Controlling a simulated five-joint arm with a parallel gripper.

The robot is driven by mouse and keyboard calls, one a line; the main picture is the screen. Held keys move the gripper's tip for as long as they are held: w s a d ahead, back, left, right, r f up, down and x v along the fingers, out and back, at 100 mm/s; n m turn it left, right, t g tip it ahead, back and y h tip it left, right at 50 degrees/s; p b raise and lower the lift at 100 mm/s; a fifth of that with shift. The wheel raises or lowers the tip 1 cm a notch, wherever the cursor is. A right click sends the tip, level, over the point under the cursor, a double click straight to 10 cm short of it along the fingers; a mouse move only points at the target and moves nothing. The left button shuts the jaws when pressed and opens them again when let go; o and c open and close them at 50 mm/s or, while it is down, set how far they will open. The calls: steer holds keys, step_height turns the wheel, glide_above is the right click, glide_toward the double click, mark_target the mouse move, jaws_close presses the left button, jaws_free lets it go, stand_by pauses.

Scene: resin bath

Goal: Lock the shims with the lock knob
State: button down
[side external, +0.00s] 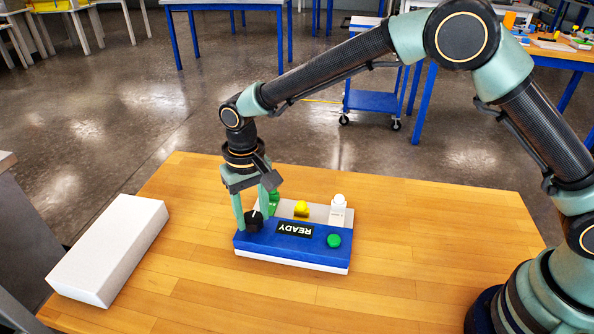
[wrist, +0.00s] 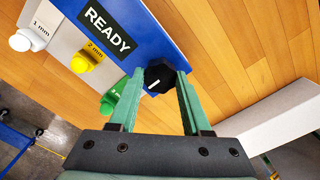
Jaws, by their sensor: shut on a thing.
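The black lock knob (side external: 254,222) sits on the left end of the blue panel (side external: 315,240) of the fixture. My gripper (side external: 254,214) reaches down over it, with one finger on each side, shut on the knob. In the wrist view the knob (wrist: 159,77) shows a white pointer line between the green fingertips (wrist: 158,80). Three shims stand along the fixture's grey strip: a white one marked 1 mm (wrist: 28,38), a yellow one marked 2 mm (wrist: 83,62) and a green one (wrist: 112,98), whose label is hard to read. The panel reads READY.
A green button (side external: 334,240) sits at the right end of the blue panel. A white block (side external: 110,250) lies at the left of the wooden table (side external: 400,240). The table is clear to the right and in front of the fixture.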

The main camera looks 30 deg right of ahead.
mark_target(253, 217)
steer(key=shift+r, duration=0.15)
steer(key=shift+c, duration=1.8)
jaws_free()
step_height(253, 217, up, 12)
steer(key=shift+d, duration=0.1)
steer(key=s+d+r+t, duration=0.1)
steer(key=s+d+r, duration=0.2)
steer(key=d, duration=0.4)
steer(key=s+d+r+t, duration=0.2)
steer(key=s+d+r, duration=0.1)
steer(key=d, duration=0.4)
steer(key=s+d+r+t, duration=0.1)
steer(key=s+d+r, duration=0.25)
steer(key=d, duration=0.35)
steer(key=s+d+f+t, duration=0.1)
steer(key=s+d+f, duration=0.2)
steer(key=s+d, duration=0.1)
steer(key=shift+s+d+f+t, duration=0.3)
steer(key=shift+s, duration=0.55)
